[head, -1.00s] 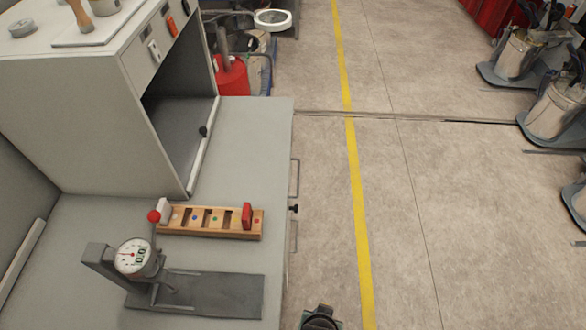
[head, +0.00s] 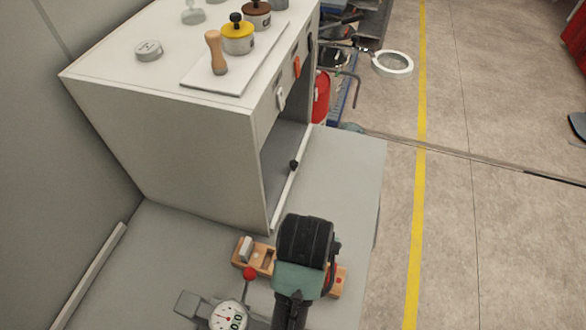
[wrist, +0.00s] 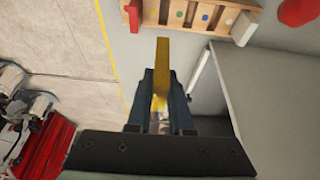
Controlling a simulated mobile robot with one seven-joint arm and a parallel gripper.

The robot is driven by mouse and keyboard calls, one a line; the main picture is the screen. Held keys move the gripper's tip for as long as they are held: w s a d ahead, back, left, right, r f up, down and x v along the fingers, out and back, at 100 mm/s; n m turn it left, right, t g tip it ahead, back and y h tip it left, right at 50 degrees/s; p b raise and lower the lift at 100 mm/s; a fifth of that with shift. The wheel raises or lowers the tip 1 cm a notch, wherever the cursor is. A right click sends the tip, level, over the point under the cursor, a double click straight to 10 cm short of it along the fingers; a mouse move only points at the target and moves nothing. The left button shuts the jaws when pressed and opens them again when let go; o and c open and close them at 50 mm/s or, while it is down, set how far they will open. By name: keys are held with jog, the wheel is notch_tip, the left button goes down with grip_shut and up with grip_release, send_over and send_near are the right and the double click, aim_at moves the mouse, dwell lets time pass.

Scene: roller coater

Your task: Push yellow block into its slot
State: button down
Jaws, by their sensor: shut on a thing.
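In the wrist view my gripper (wrist: 162,100) is shut on a narrow yellow block (wrist: 162,58), which sticks out beyond the fingertips. The wooden slotted rack (wrist: 215,33) lies past the block's tip at the top of that view, with a gap in the picture between them. Coloured dots mark its slots; I cannot make out a yellow one. A red block (wrist: 133,12) and a white block (wrist: 243,28) stand in the rack. In the head view my arm covers the middle of the rack (head: 240,262), and the fingers and yellow block are hidden.
A dial gauge (head: 228,316) with a red knob (head: 249,273) stands close to the rack's front left. The grey cabinet (head: 165,150) with an open front stands behind. Bare bench top (head: 345,170) lies right of the cabinet.

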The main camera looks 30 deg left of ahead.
jog(key=f+b, duration=0.4)
jog(key=f, duration=0.1)
jog(key=shift+s+d, duration=0.1)
jog(key=shift+d, duration=0.2)
jog(key=shift+a+f, duration=0.2)
jog(key=shift+f, duration=0.2)
jog(key=shift+f+p, duration=0.4)
jog(key=shift+f, duration=4.45)
jog(key=shift+a, duration=0.1)
